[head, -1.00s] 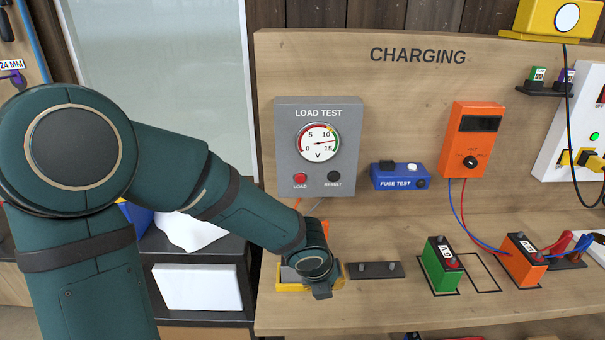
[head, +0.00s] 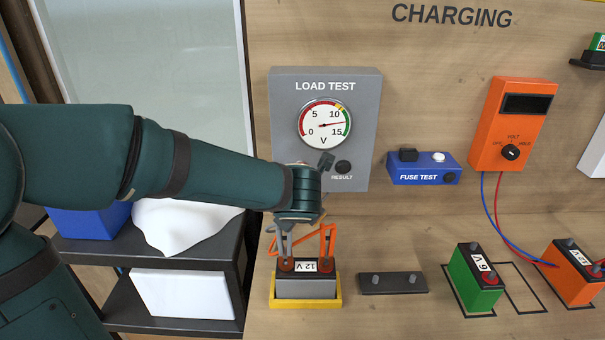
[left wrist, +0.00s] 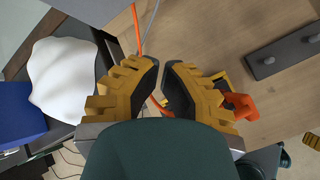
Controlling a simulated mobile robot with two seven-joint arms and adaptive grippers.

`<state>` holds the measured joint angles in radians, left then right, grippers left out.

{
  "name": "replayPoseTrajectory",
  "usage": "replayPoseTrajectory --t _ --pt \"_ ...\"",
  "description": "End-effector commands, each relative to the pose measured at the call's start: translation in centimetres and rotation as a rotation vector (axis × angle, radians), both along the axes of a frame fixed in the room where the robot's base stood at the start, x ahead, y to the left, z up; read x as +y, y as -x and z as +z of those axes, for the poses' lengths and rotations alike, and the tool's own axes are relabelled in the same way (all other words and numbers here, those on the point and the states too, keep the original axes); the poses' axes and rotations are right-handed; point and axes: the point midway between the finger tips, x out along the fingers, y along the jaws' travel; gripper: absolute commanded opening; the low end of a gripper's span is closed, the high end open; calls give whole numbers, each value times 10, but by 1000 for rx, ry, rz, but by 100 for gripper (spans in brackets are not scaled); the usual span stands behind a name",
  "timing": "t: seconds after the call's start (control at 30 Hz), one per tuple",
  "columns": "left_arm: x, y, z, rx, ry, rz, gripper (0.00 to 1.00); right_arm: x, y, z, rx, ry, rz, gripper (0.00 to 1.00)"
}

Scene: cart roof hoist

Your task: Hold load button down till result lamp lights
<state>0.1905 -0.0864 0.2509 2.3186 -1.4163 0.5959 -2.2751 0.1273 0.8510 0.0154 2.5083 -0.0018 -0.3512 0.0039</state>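The grey load test box (head: 360,110) stands against the back board. Its round dial (head: 325,125) has the needle in the right part of the scale. The result lamp (head: 343,167) is dark. The load button is hidden behind my left wrist.
A dark strip with two studs (head: 393,283) lies right of the tray. A blue fuse tester (head: 424,169) and orange voltmeter (head: 514,122) are on the board. Green (head: 473,277) and orange (head: 573,269) batteries stand farther right. Shelves (head: 238,250) are at left.

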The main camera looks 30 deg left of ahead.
Motion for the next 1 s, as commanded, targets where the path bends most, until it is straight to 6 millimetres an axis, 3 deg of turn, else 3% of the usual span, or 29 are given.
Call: replayPoseTrajectory --t 0.47,1.0 --pt "2 -3 0 -1 1 1 0 0 0 0 1 0 0 45" --pt "35 -57 0 1 2 3 0 0 1 4 2 0 1 45"
